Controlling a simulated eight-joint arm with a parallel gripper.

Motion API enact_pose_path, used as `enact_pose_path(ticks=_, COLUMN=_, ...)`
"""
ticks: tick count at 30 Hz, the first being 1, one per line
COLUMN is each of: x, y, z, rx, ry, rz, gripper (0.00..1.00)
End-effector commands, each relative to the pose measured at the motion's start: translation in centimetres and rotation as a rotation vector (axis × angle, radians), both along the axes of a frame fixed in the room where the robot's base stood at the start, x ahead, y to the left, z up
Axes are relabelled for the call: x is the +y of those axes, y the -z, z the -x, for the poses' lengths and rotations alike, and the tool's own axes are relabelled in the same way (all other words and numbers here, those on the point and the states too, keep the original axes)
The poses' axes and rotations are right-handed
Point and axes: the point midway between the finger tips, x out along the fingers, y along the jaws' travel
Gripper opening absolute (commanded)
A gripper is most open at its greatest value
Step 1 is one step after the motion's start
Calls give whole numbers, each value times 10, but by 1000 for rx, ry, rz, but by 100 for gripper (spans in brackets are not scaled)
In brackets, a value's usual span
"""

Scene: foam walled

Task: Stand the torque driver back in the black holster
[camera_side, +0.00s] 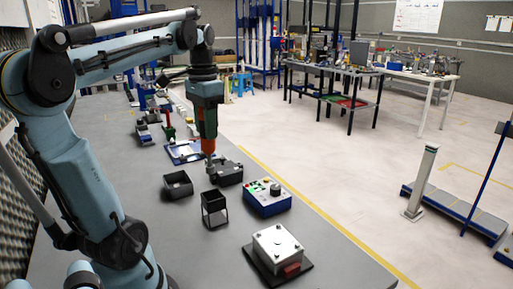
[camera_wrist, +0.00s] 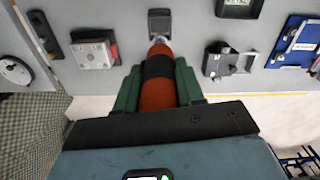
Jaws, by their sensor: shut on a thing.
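My gripper (camera_side: 208,134) is shut on the torque driver (camera_side: 208,147), which hangs upright with its tip down. In the wrist view the driver (camera_wrist: 157,92) is orange-red with a black band, held between the green fingers (camera_wrist: 157,88). The black holster (camera_side: 214,207) is an open-framed box standing on the grey table. In the side view it lies below the driver tip, with a gap between them. In the wrist view the holster (camera_wrist: 160,16) shows just beyond the tip, which partly covers it.
A shallow black box (camera_side: 177,185) stands left of the holster. A dark fixture (camera_side: 228,174) is behind it, and a blue control box (camera_side: 267,199) to its right. A white box with a red part (camera_side: 278,247) sits nearer the camera.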

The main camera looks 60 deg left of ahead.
Motion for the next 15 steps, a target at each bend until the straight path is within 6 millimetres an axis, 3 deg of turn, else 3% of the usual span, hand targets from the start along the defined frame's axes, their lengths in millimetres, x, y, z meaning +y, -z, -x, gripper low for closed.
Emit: enact_pose_path(ticks=15, x=0, y=37, z=0, rx=0, ry=0, rz=0, gripper=4)
